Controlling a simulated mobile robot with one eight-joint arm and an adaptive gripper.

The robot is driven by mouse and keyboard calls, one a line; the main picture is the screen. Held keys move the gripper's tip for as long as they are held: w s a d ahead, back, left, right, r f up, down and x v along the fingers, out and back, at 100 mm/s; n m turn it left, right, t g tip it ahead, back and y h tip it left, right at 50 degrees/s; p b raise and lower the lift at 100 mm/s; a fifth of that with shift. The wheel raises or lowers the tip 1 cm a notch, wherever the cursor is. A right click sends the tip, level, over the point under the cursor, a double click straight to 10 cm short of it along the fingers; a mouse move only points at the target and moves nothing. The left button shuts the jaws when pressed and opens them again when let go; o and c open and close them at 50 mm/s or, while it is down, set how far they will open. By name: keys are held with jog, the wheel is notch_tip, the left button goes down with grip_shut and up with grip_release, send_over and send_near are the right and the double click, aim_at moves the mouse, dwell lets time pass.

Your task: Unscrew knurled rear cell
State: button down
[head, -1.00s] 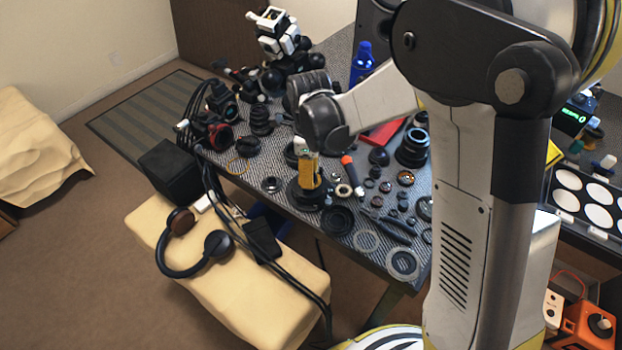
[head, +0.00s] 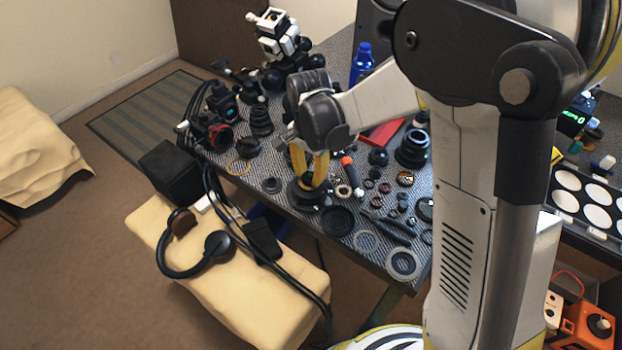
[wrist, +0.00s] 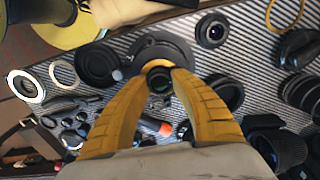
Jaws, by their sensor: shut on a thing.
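My gripper (head: 310,182) points down at the front part of the workbench, its two yellow fingers showing side by side. In the wrist view the fingertips (wrist: 160,74) are closed on the sides of a small dark round part with a glassy middle, which I take as the knurled rear cell (wrist: 159,83). It sits over a wide round black base (wrist: 176,50), which also stands on the bench in the head view (head: 304,200). The fingers hide the cell's sides, so its knurling and thread cannot be made out.
Loose rings and lens parts lie close around, including a black ring (head: 338,220) and pale rings (head: 402,263). An orange-tipped tool (head: 348,166) lies just right of the fingers. Cables run down the bench's left edge to a cushioned bench (head: 240,310) with headphones (head: 190,245).

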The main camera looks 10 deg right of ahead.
aim_at(310, 175)
jog(key=shift+r+p, duration=0.45)
jog(key=shift+r, duration=0.35)
jog(key=shift+r, duration=0.1)
jog(key=shift+r+p, duration=1.5)
jog(key=shift+r, duration=0.4)
